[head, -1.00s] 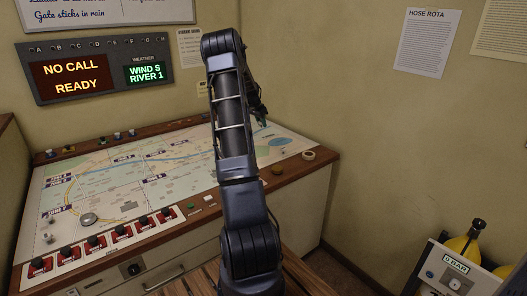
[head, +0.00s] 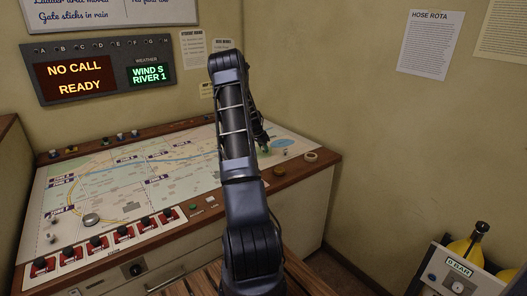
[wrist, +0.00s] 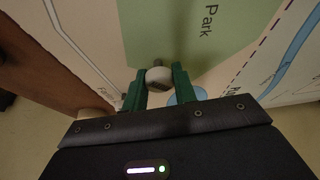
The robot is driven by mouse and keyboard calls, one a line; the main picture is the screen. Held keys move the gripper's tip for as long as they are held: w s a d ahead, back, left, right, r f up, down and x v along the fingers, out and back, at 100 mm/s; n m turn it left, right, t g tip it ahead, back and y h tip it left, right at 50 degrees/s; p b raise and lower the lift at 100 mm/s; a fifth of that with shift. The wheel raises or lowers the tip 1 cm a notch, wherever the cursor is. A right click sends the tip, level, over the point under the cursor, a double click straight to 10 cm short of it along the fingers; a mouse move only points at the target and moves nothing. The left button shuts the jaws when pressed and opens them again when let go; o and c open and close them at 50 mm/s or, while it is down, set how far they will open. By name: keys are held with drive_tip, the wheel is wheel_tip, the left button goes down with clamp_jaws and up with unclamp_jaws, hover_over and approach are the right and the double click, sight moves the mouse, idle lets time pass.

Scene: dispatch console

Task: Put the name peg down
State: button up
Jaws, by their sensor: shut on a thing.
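In the wrist view the name peg (wrist: 158,75) shows as a small pale round top between the two green fingertips of my gripper (wrist: 158,84). The gripper is shut on it. The peg is over the map (wrist: 230,75), close to the green Park patch. I cannot tell whether its foot touches the map. In the head view my gripper (head: 265,148) is low over the right end of the map (head: 110,185), partly hidden by my arm. The peg cannot be made out clearly there.
A pale ring (head: 311,156) and a brown round thing (head: 279,171) sit on the console's wooden edge by the gripper. A small pale thing (head: 285,152) is on the map nearby. Red switches (head: 97,243) line the front. The wall rises behind.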

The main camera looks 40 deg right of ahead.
drive_tip(key=shift+f, duration=0.7)
drive_tip(key=shift+f, duration=0.15)
drive_tip(key=o, duration=0.9)
drive_tip(key=shift+o, duration=0.2)
